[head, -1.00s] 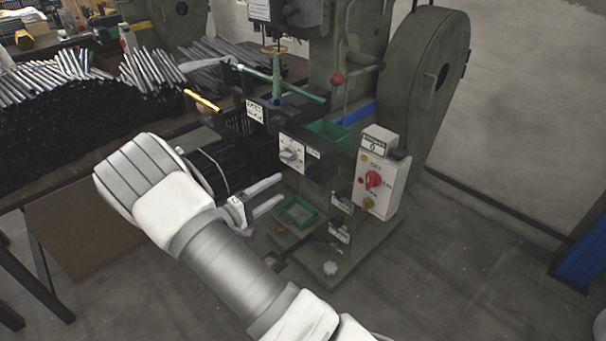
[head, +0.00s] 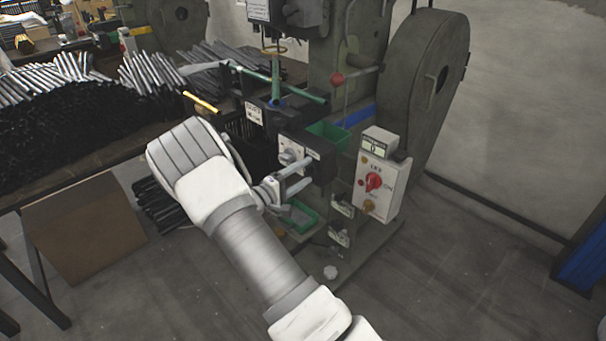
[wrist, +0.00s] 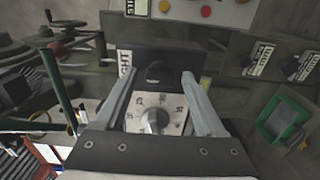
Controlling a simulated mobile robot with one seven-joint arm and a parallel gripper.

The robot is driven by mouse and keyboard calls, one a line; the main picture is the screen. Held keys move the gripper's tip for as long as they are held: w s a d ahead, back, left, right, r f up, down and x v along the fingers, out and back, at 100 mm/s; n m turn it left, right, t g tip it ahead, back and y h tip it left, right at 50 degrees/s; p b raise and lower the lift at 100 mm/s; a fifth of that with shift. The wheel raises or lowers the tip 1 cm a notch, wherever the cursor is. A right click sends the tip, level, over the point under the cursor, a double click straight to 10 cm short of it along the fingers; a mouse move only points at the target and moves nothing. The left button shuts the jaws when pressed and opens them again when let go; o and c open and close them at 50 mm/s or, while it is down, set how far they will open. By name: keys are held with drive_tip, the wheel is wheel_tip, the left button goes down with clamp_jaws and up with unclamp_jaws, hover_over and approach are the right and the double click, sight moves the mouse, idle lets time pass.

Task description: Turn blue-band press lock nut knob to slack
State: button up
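The press has a blue band (head: 358,114) low on its frame. On its front is a dark box with a white scaled dial plate (head: 291,152) carrying a grey pointer knob, also in the wrist view (wrist: 155,120). Beyond the dial in the wrist view, a dark knob (wrist: 154,72) sits on the dark face beside a white label (wrist: 125,66) that seems to read TIGHT. My gripper (head: 308,173) is open and empty. In the wrist view its fingers (wrist: 160,68) lie on either side of dial and dark knob; contact cannot be told. The dark knob is hard to make out in the head view.
A switch box (head: 378,188) with a red knob stands right of my gripper. A table (head: 100,165) with piled rods is at left. Open floor lies at right.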

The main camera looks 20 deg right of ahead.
clamp_jaws()
drive_tip(key=shift+n, duration=0.3)
drive_tip(key=n+p, duration=0.2)
drive_tip(key=n, duration=0.2)
drive_tip(key=shift+r, duration=0.1)
drive_tip(key=n+p, duration=0.2)
drive_tip(key=n, duration=0.2)
drive_tip(key=shift+n+p, duration=0.3)
drive_tip(key=shift+n, duration=0.1)
drive_tip(key=n+p, duration=0.2)
drive_tip(key=n, duration=0.3)
drive_tip(key=shift+p, duration=0.35)
drive_tip(key=shift+n+p, duration=0.6)
drive_tip(key=shift+n, duration=1.1)
